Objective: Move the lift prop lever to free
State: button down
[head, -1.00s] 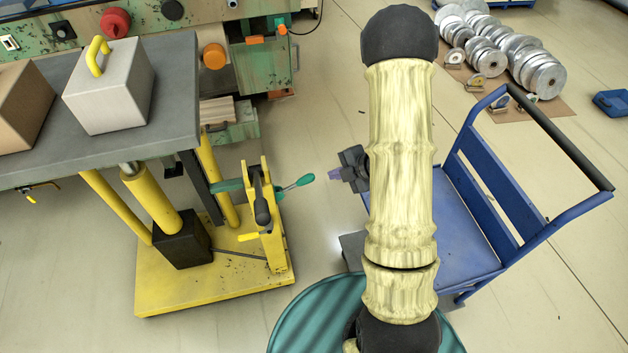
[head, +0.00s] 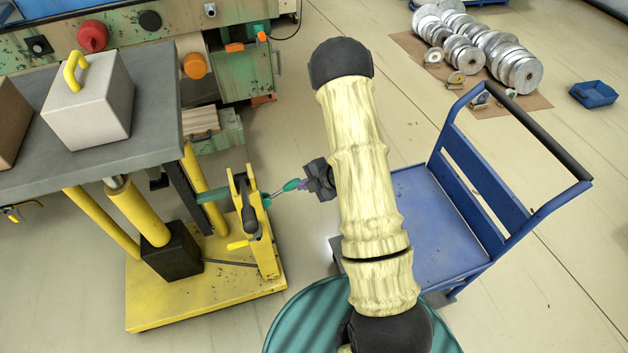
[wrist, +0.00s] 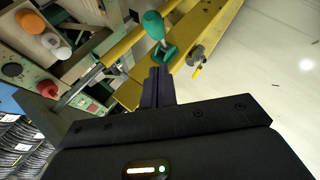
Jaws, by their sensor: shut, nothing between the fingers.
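A lever with a teal grip (head: 291,185) and a thin metal rod sticks out to the right from the yellow upright bracket (head: 268,245) of the lift table. I take it for the lift prop lever; no label is readable. In the wrist view its teal grip (wrist: 153,25) stands just beyond my fingertips, with a teal base below it. My gripper (head: 303,187) is shut and empty, its purple fingers close together, also in the wrist view (wrist: 159,72). The fingertips are right beside the teal grip; I cannot tell whether they touch it.
A dark-handled lever (head: 250,222) and a small yellow handle (head: 238,245) sit on the same bracket. The lift table top (head: 150,140) carries a white block with a yellow handle (head: 90,105). A blue cart (head: 440,240) stands to the right. Open floor lies behind my arm.

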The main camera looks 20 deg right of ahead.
aim_at(293, 186)
jog(key=w+f+p, duration=0.1)
jog(key=w+f, duration=0.3)
jog(key=shift+f, duration=0.25)
dwell(0.4)
